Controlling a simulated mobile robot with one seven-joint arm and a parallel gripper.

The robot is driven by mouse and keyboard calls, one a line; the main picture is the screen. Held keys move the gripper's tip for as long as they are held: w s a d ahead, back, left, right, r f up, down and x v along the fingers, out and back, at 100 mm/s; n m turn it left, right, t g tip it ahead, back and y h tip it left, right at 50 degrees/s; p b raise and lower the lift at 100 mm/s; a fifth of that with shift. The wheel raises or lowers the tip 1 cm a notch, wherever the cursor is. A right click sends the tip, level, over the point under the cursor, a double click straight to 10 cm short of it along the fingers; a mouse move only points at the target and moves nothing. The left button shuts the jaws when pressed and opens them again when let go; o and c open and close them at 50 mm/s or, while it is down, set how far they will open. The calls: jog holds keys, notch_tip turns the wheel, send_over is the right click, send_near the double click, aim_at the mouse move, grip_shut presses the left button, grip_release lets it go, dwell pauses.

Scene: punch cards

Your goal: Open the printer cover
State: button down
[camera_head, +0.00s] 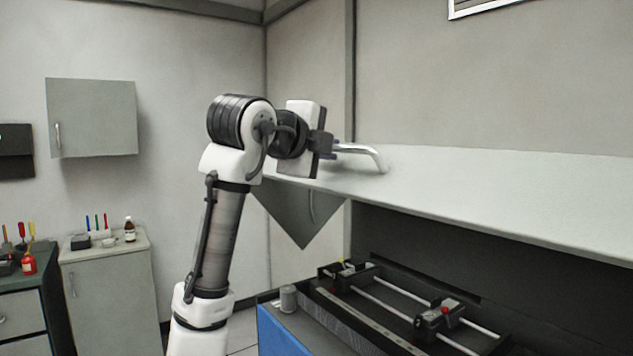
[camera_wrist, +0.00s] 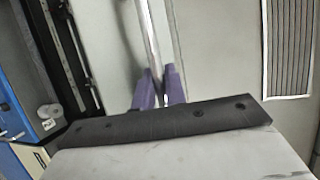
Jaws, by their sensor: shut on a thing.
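The printer cover (camera_head: 480,195) is a long pale panel that stands raised, with the dark inside of the printer open to view below it. A curved metal handle (camera_head: 372,152) is fixed to the cover near its left end. My gripper (camera_head: 338,150) is at the handle's left part. In the wrist view, the two purple fingers of my gripper (camera_wrist: 160,88) are shut on the metal handle bar (camera_wrist: 149,40). The exact contact between fingers and bar is partly hidden by the dark bracket.
The printer's blue body (camera_head: 283,333) is at the bottom, with rails and a carriage (camera_head: 440,318) inside. A small grey cylinder (camera_head: 288,298) stands on its left edge. A wall cabinet (camera_head: 92,118) and a low cabinet (camera_head: 110,290) stand at left.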

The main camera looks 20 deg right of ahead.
jog(key=shift+m+g+y, duration=0.3)
jog(key=shift+g+y, duration=0.1)
jog(key=shift+y, duration=0.2)
jog(key=shift+w+d+r, duration=0.15)
jog(key=shift+d+r, duration=0.3)
jog(key=shift+r, duration=0.45)
jog(key=shift+w+d+r, duration=0.2)
jog(key=shift+d+r, duration=0.25)
jog(key=shift+r, duration=0.45)
jog(key=shift+w+d+r, duration=0.15)
jog(key=shift+d+r, duration=0.3)
jog(key=shift+r, duration=0.45)
jog(key=c, duration=1.5)
grip_release()
jog(key=shift+o, duration=0.2)
jog(key=shift+s+a, duration=0.1)
jog(key=b+v, duration=0.3)
jog(key=v, duration=1)
jog(key=shift+a+r+b, duration=0.2)
jog(key=shift+b, duration=0.15)
jog(key=shift+s, duration=0.15)
